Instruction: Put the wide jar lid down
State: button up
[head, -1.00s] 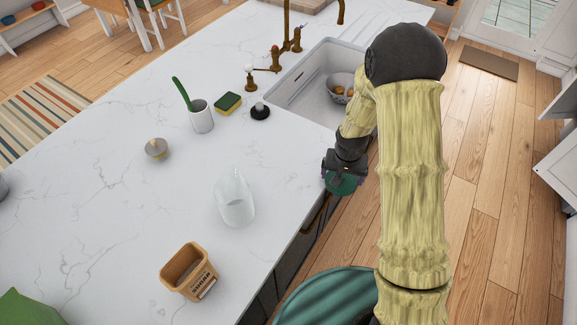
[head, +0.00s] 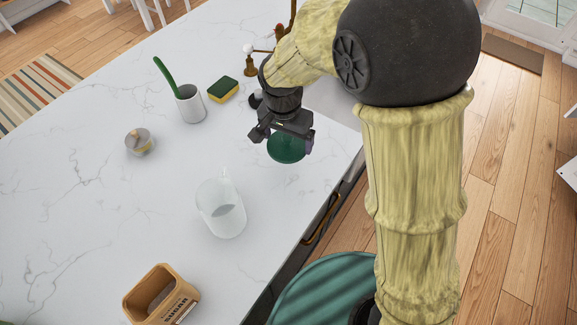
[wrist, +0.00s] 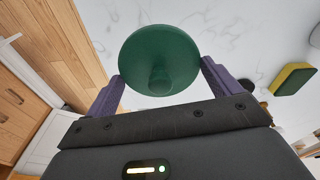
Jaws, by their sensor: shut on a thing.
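The wide jar lid is a round green disc (head: 287,146) under my gripper in the head view. In the wrist view the green lid (wrist: 160,58) sits between the two purple fingers. My gripper (head: 283,138) is shut on it and holds it over the near edge side of the white marble counter (head: 110,215), right of the glass jug. I cannot tell the exact height of the lid above the counter.
A clear glass jug (head: 220,208) stands left of and nearer than the lid. A wooden sugar box (head: 160,297), a small lidded pot (head: 139,142), a white cup with a green utensil (head: 189,104) and a sponge (head: 223,90) stand around. Bare counter lies between them.

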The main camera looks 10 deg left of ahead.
send_over(289, 168)
jog(key=shift+s+a+f+p, duration=0.1)
jog(key=shift+f+p, duration=0.1)
jog(key=shift+f, duration=1.4)
jog(key=shift+s+a+f+p, duration=0.1)
jog(key=shift+f+p, duration=0.05)
jog(key=shift+f, duration=1.4)
jog(key=shift+d+f, duration=0.1)
jog(key=shift+f, duration=1.75)
jog(key=shift+f, duration=0.2)
jog(key=o, duration=0.7)
jog(key=shift+r, duration=0.15)
